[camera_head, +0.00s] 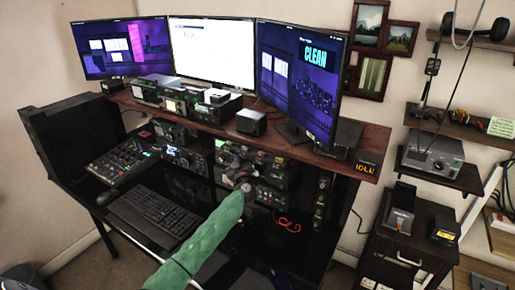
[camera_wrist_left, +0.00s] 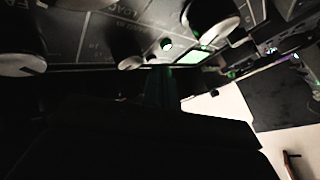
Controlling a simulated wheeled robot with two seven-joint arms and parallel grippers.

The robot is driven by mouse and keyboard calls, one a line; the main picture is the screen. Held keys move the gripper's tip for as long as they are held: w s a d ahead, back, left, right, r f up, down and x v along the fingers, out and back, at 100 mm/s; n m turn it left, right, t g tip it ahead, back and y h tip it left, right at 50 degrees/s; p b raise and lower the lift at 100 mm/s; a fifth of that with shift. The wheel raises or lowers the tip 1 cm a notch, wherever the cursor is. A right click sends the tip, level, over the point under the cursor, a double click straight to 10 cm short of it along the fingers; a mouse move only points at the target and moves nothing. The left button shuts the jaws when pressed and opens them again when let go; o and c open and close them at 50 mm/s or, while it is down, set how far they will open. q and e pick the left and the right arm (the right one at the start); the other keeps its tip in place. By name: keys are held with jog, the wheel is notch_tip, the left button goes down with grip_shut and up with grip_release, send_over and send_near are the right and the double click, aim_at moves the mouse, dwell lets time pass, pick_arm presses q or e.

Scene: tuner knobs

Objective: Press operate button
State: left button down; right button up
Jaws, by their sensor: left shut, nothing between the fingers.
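My green left arm reaches up from the bottom of the head view. My left gripper (camera_head: 245,187) is at its end, in front of the stacked radio units (camera_head: 262,165) under the shelf. In the left wrist view, the gripper (camera_wrist_left: 160,82) is a dark shape with a greenish narrow part, close to a dark panel (camera_wrist_left: 95,35) with large knobs (camera_wrist_left: 212,22). It is shut and empty. A small round lit button (camera_wrist_left: 166,44) and a green lit display (camera_wrist_left: 193,58) lie just beyond it. I cannot read which control is the operate button, or tell whether the gripper touches the panel.
A keyboard (camera_head: 155,210) and a mixer panel (camera_head: 122,160) are on the desk at left. A wooden shelf (camera_head: 335,152) with monitors (camera_head: 300,75) overhangs the radios. An orange cable (camera_head: 290,222) lies at right.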

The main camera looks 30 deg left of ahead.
pick_arm(q)
jog(key=shift+s+r+p, duration=0.1)
jog(key=shift+s+p, duration=0.3)
jog(key=s+p, duration=0.4)
jog(key=s, duration=0.2)
jog(key=shift+a, duration=0.25)
dwell(0.6)
